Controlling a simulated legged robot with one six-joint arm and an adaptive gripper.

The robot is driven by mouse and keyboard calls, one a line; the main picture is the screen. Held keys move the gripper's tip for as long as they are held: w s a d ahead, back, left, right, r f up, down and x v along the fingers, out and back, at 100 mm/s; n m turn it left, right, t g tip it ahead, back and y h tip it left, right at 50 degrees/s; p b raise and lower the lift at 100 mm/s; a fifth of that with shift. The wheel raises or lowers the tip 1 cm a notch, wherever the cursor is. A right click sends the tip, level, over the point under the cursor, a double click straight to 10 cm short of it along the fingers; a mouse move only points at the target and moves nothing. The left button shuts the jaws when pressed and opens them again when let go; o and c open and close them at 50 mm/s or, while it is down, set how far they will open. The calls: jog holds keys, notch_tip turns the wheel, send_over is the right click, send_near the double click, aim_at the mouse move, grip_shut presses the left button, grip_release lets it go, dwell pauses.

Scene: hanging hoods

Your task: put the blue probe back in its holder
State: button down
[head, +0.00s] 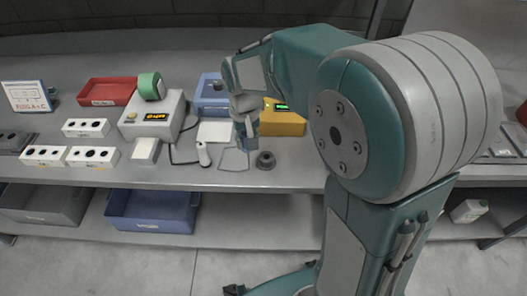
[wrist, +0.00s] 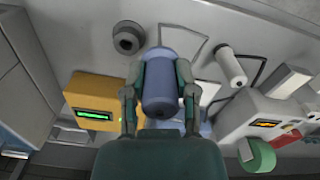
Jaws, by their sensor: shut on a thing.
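The blue probe (wrist: 160,85) is a blue cylinder gripped between both fingers of my gripper (wrist: 161,68) in the wrist view. In the head view my gripper (head: 245,130) hangs over the bench, and its fingers mostly hide the probe. A dark round holder with a central hole (head: 265,160) stands on the bench, just right of and nearer than my gripper. The holder also shows in the wrist view (wrist: 128,40), up and left of the probe, apart from it and empty. How high the probe is above the bench is hard to tell.
A yellow box with a green display (head: 284,120) stands right behind my gripper. A white cylinder (head: 203,154), a grey device (head: 160,112) and a blue bin (head: 212,90) are to the left. White blocks with holes (head: 86,128) stand farther left. The bench front edge is close to the holder.

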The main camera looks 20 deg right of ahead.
send_over(267, 153)
jog(key=s, duration=0.2)
notch_tip(267, 153, down, 5)
jog(key=shift+w+a+f, duration=0.15)
jog(key=shift+a+f, duration=0.35)
jog(key=shift+a, duration=0.2)
notch_tip(267, 153, down, 3)
jog(key=shift+d+f, duration=0.1)
jog(key=shift+d, duration=0.05)
jog(key=shift+s+d+f, duration=0.15)
jog(key=shift+s, duration=0.1)
jog(key=shift+w+d+f, duration=0.2)
jog(key=shift+w+d, duration=0.1)
jog(key=shift+c, duration=2)
grip_release()
jog(key=shift+a+r, duration=0.1)
jog(key=shift+a, duration=0.1)
jog(key=shift+w+a, duration=0.1)
jog(key=shift+a, duration=0.05)
jog(key=shift+r, duration=0.15)
